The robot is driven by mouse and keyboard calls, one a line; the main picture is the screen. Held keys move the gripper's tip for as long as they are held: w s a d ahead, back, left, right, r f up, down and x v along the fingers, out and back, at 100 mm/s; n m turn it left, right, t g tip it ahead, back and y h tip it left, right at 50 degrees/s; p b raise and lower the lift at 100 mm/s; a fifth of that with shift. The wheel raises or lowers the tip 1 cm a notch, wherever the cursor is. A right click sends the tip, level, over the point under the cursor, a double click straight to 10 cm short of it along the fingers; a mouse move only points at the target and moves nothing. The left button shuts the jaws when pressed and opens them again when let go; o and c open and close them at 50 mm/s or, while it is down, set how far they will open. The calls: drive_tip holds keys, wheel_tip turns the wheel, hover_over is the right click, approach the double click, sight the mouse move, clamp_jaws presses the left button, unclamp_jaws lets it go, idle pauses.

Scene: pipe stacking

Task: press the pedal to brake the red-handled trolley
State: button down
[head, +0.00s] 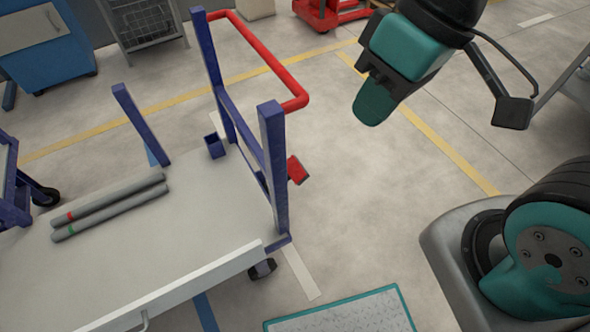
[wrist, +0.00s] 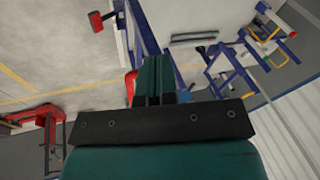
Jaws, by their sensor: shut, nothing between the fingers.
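In the wrist view the pedal (wrist: 96,21) is at the upper left, with the red handle (wrist: 130,84) partly hidden behind the fingers. My gripper (head: 368,112) is shut and empty, with teal fingers pointing down. It hangs above the floor, right of the handle in the picture and apart from the pedal. It also shows in the wrist view (wrist: 154,68).
Two grey pipes, one red-banded (head: 107,200) and one green-banded (head: 108,214), lie on the deck. A teal-edged panel (head: 345,315) is at the bottom. A blue cabinet (head: 35,40) and a wire crate (head: 143,25) stand behind. The floor between pedal and gripper looks clear.

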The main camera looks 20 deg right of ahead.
sight(293, 168)
drive_tip(key=w+d+f+m+t+h+b, duration=0.15)
drive_tip(key=w+d+f+b, duration=0.3)
drive_tip(key=f+b, duration=0.9)
drive_tip(key=w+d+f+m+h+b, duration=0.1)
drive_tip(key=w+d+f+m+b, duration=0.3)
drive_tip(key=f+b, duration=0.9)
drive_tip(key=w+d+f+t+h+b, duration=0.15)
drive_tip(key=w+f+b, duration=0.6)
drive_tip(key=f, duration=1.05)
drive_tip(key=w+a+f+n+b, duration=0.1)
drive_tip(key=w+a+f, duration=0.2)
drive_tip(key=w+a, duration=0.4)
drive_tip(key=w+a+f+h+b, duration=0.1)
drive_tip(key=w+a+f, duration=0.2)
drive_tip(key=w+a, duration=0.3)
drive_tip(key=w, duration=0.4)
drive_tip(key=shift+w+a+f+n+t, duration=0.15)
drive_tip(key=shift+w+a+n+t, duration=0.05)
drive_tip(key=shift+a+n+t, duration=0.15)
